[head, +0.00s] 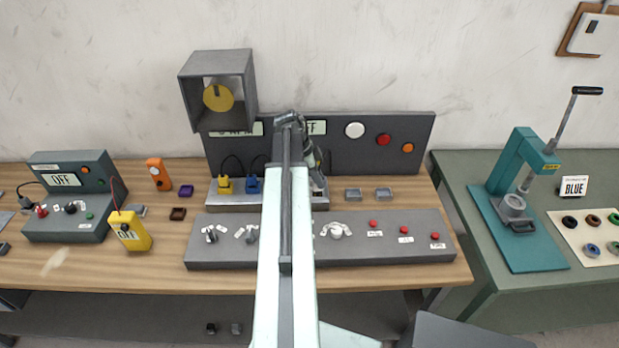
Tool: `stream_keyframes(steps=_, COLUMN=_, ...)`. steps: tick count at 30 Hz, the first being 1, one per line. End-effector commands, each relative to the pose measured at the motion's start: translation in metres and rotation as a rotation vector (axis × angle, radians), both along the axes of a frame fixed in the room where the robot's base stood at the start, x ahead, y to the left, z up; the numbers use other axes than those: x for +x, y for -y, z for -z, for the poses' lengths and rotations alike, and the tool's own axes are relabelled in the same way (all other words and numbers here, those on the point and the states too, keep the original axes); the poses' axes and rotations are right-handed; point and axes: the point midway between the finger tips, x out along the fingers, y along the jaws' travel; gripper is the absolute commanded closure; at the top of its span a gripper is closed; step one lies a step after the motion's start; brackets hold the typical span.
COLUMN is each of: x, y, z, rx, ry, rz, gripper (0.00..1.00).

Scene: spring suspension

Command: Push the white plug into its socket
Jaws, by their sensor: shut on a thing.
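My gripper (316,168) is at the far end of my arm, just above the right part of the grey socket block (215,198) at the foot of the back panel. It is shut on the white plug (318,184), of which only a small pale part shows low by the fingers. My arm hides most of the plug and the socket under it, so I cannot tell how deep the plug sits. A yellow plug (224,185) and a blue plug (252,184) stand upright in the same block to the left, with dark cords.
A sloped control console (400,248) with knobs and red buttons lies in front of the block. A grey hood box (217,90) juts out above left. Two small grey trays (353,195) sit to the right. A yellow meter (130,231) stands at left.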

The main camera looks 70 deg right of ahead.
Motion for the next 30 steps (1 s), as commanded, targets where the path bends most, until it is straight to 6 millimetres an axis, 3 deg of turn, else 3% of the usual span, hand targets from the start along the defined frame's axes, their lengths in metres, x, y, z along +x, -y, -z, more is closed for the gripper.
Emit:
stream_keyframes(steps=1, x=0.013, y=0.019, z=0.003, rx=0.000, ry=0.000, rz=0.001, gripper=1.00)
stream_keyframes(steps=3, x=0.025, y=0.033, z=0.005, rx=0.001, ry=0.000, rz=0.004, gripper=1.00)
stream_keyframes(steps=9, x=0.046, y=0.057, z=0.007, rx=0.000, ry=0.000, rz=0.009, gripper=1.00)
stream_keyframes(steps=17, x=0.053, y=0.065, z=0.008, rx=-0.001, ry=0.000, rz=0.009, gripper=1.00)
stream_keyframes(steps=23, x=0.053, y=0.064, z=0.047, rx=0.000, ry=0.000, rz=0.011, gripper=1.00)
stream_keyframes(steps=30, x=0.052, y=0.064, z=0.043, rx=0.000, ry=0.000, rz=0.011, gripper=1.00)
